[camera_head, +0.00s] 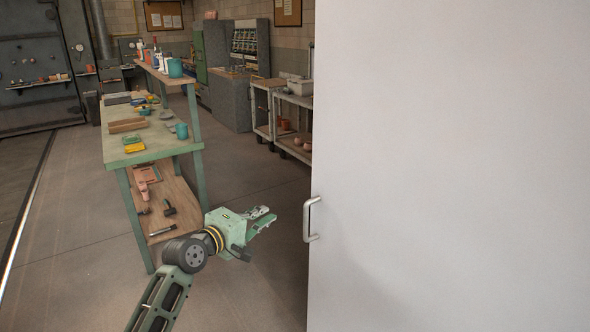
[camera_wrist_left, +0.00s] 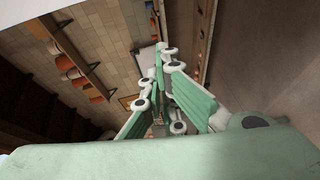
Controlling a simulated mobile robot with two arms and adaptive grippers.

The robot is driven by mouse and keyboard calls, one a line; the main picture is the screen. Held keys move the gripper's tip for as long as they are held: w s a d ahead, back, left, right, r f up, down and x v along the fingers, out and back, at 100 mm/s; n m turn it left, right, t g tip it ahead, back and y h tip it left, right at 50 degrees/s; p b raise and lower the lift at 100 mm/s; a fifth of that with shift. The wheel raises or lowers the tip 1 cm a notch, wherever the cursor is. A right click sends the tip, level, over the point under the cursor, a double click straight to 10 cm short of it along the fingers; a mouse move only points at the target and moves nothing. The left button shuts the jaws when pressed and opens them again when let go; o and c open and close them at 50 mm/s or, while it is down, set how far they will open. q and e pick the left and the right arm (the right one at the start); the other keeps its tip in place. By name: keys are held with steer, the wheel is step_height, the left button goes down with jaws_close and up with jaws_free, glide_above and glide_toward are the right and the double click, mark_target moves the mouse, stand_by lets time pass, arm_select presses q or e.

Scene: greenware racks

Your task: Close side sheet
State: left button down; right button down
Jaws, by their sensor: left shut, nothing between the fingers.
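The side sheet (camera_head: 450,165) is a large, plain pale panel that fills the right half of the head view. A metal bar handle (camera_head: 307,219) stands out at its left edge. My left gripper (camera_head: 268,216) is to the left of the handle, apart from it, with its fingers pointing toward the right. It is shut and empty. The left wrist view also shows the left gripper's fingers (camera_wrist_left: 163,72), together with nothing between them. What is behind the sheet is hidden. My right gripper does not show.
A green workbench (camera_head: 150,145) with tools and a lower shelf stands on the left. A wheeled cart (camera_head: 292,105) and grey cabinets (camera_head: 235,100) stand farther back. The concrete floor between workbench and sheet is clear. Wall shelves (camera_wrist_left: 78,55) with orange pots show in the wrist view.

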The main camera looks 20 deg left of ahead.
arm_select(q)
step_height(320, 180, up, 10)
steer(key=s+d+r+t+h, duration=0.1)
steer(key=h, duration=0.1)
steer(key=w+d+p, duration=0.4)
steer(key=w+d, duration=0.2)
steer(key=shift+w+d+f, duration=0.2)
steer(key=shift+w+d, duration=0.1)
steer(key=shift+w, duration=0.1)
